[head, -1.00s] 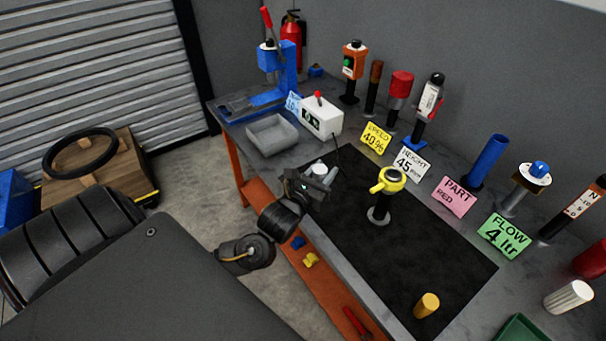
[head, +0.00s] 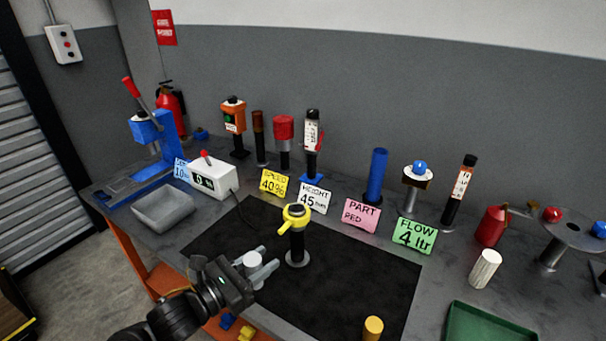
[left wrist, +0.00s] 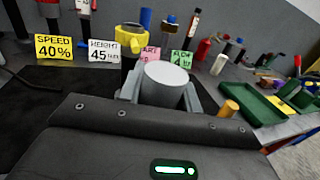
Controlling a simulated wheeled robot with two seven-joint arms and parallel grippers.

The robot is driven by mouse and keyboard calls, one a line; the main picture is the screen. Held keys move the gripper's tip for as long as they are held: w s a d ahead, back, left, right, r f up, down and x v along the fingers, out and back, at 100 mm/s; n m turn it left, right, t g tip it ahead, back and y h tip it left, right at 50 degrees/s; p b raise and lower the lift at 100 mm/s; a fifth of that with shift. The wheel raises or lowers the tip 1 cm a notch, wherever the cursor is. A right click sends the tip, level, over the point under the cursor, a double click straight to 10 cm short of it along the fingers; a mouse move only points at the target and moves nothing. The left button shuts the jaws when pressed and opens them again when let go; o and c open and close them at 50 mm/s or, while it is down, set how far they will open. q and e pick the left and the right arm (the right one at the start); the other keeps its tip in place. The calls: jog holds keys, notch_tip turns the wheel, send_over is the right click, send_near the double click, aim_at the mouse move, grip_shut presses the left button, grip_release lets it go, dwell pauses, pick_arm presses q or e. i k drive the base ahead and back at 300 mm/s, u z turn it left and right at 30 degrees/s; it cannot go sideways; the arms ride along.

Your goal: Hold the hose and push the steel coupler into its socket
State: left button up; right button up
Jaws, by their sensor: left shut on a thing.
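My left gripper (head: 262,272) is shut on a pale grey cylinder, apparently the steel coupler (head: 252,259), above the near left part of the black mat. In the left wrist view the coupler (left wrist: 166,82) stands between the two grey fingers (left wrist: 160,92), its round end facing up. A black post with a yellow collar and side handle (head: 296,216) stands on the mat just beyond and right of the gripper, apart from the coupler in the head view. In the wrist view the post is partly behind the coupler. I cannot make out a hose or tell which part is the socket. My right gripper is out of view.
The black mat (head: 350,275) is mostly clear, with a yellow-orange cylinder (head: 373,328) at its near edge. Label cards and several upright posts line the back. A white box (head: 213,178), a grey tray (head: 164,208) and a blue press (head: 152,135) stand left; a green tray (head: 490,324) lies right.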

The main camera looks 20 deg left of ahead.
aim_at(297, 218)
jog(key=z, duration=2.3)
jog(key=k, duration=1.4)
jog(key=u, duration=1.75)
jog(key=i, duration=0.5)
jog(key=u, duration=0.1)
